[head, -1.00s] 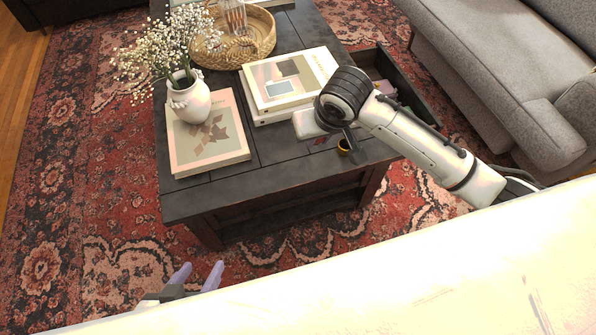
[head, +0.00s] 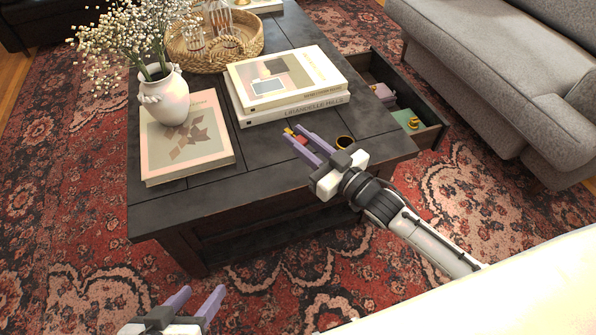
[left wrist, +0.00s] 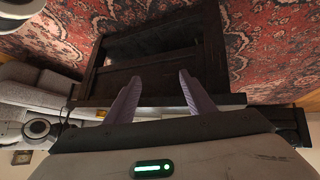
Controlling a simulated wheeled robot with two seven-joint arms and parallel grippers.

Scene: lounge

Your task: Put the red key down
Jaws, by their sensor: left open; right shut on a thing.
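My right gripper (head: 297,135) is shut on the red key (head: 289,131), which shows as a small red and yellow bit between the purple fingertips. The fingertips are over the dark coffee table (head: 262,176), just in front of the stacked books. I cannot tell whether the key touches the tabletop. Most of the key is hidden by the fingers. My left gripper (head: 201,293) is open and empty in front of the table, low in the head view. Its two fingers also show apart in the left wrist view (left wrist: 158,88).
Stacked books (head: 292,110), a flat book (head: 188,160), a flower vase (head: 166,98) and a woven tray (head: 248,48) occupy the table. A drawer (head: 436,131) stands open at right, holding small items.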

